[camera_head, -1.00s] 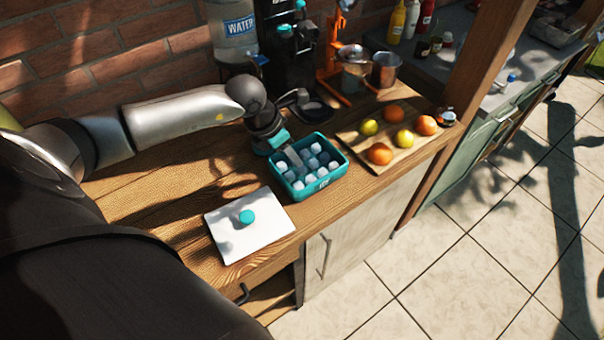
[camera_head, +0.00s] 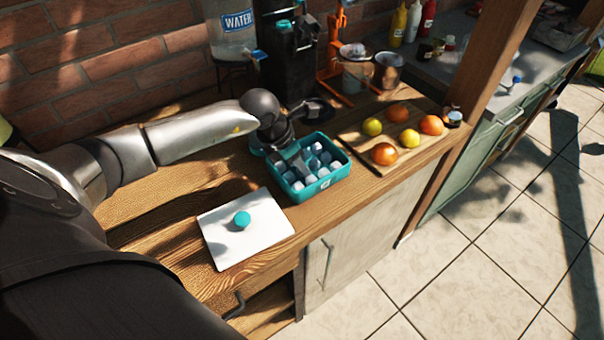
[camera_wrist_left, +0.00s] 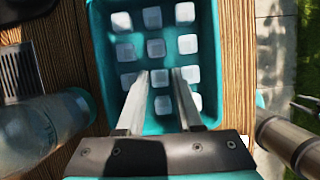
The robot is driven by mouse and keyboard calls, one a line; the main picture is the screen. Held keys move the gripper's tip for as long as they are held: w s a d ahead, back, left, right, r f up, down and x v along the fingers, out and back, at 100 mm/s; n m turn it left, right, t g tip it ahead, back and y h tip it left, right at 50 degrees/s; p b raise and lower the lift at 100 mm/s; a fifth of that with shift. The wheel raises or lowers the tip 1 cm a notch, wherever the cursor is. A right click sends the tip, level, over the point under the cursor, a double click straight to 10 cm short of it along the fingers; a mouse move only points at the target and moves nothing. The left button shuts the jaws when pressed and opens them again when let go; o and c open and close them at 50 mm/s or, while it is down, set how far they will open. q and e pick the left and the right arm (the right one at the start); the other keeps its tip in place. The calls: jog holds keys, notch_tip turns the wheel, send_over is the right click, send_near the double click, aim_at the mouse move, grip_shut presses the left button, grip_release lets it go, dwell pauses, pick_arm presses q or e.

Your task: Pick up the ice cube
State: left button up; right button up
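Several whitish ice cubes (camera_head: 314,164) lie in a teal open box (camera_head: 325,186) on the wooden counter. In the left wrist view the cubes sit apart in rows on the floor of the teal box (camera_wrist_left: 100,60). My left gripper (camera_head: 302,168) points down into the box. In the left wrist view the gripper (camera_wrist_left: 161,76) is open, with its two metal fingers apart. One ice cube (camera_wrist_left: 160,78) shows between the fingertips, and another (camera_wrist_left: 163,105) shows between the fingers nearer the palm. I cannot tell whether the fingers touch any cube.
A white lid (camera_head: 255,240) with a teal knob lies in front of the box. A wooden board (camera_head: 405,157) with oranges and yellow fruit is to the right. A water dispenser (camera_head: 232,30) and black machine (camera_head: 285,65) stand behind.

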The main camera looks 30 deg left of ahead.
pick_arm(q)
jog(key=shift+r, duration=0.1)
grip_shut()
dwell(0.4)
